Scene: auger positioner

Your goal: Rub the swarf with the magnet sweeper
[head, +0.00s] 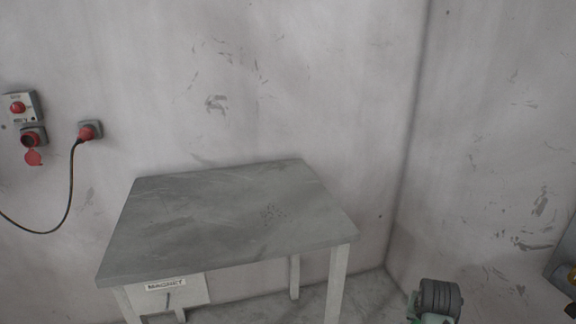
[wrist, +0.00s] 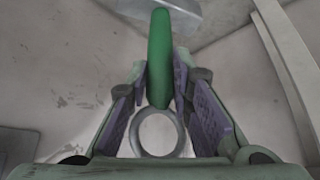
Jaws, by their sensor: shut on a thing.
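The magnet sweeper shows in the wrist view, with a green handle (wrist: 160,60), a grey ring (wrist: 158,133) at its near end and a pale grey head (wrist: 183,14) at the top edge, partly cut off. My gripper (wrist: 160,78) is shut on the green handle, with one purple-padded finger on each side. The sweeper does not show in the head view.
The table has a drawer (head: 172,294) labelled MAGNET at its front left. Red sockets (head: 30,138) and a plug with a cable (head: 88,131) are on the left wall. A wall corner stands right of the table. The table top is otherwise clear.

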